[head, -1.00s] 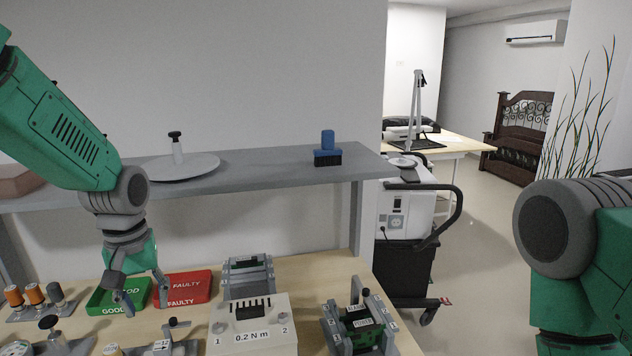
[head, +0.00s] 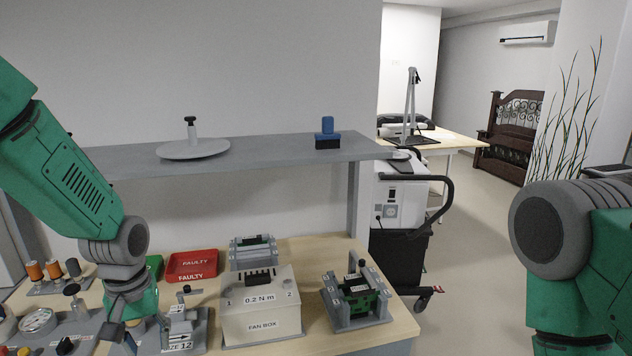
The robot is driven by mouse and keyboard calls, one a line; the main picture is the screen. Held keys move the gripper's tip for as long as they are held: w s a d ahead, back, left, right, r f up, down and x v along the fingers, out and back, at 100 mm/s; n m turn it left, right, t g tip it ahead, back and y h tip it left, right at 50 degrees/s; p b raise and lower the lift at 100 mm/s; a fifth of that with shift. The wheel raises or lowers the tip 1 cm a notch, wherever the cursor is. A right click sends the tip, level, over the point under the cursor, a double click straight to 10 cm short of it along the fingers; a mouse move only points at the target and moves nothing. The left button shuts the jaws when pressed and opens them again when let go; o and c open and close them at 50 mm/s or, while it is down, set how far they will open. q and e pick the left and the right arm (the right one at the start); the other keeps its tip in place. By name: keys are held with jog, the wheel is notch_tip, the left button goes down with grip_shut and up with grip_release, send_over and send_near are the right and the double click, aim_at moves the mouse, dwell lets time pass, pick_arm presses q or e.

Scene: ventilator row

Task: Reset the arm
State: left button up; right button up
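My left arm (head: 65,175) comes in from the left and hangs over the bench. Its gripper (head: 146,341) points down near the front left of the bench, beside the grey fixture marked 12 (head: 182,335). Its fingers look apart with nothing between them, though the tips are near the bottom edge of the picture. My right arm (head: 565,240) is at the right edge, away from the bench. Its gripper is out of view.
The bench holds a fan box (head: 261,312), a slotted fixture with a green part (head: 358,295), a red FAULTY tray (head: 191,265) and a partly hidden green tray (head: 154,264). A grey shelf (head: 270,150) spans above. A cart (head: 400,205) stands right.

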pick_arm(q)
jog(key=s+d+f+m+b, duration=0.1)
jog(key=s+f+m+b, duration=0.15)
jog(key=s+f, duration=0.75)
jog(key=s+d+f+m+b, duration=0.1)
jog(key=s+f+b, duration=0.4)
jog(key=f, duration=0.9)
jog(key=s+f+m+b, duration=0.1)
jog(key=s+f, duration=0.2)
jog(key=s, duration=0.3)
jog(key=s+f+b, duration=0.2)
jog(key=s+f, duration=0.2)
jog(key=s, duration=0.3)
jog(key=shift+s+a+m+t, duration=0.15)
jog(key=shift+s+m+t, duration=0.1)
jog(key=shift+m+t, duration=0.1)
pick_arm(e)
notch_tip(320, 180, down, 11)
jog(key=shift+s+d, duration=0.15)
jog(key=shift+s, duration=0.05)
pick_arm(q)
jog(key=shift+a, duration=0.1)
pick_arm(e)
jog(key=shift+r, duration=0.1)
pick_arm(q)
jog(key=shift+a, duration=0.35)
pick_arm(e)
jog(key=shift+a+r, duration=0.1)
jog(key=shift+a, duration=0.35)
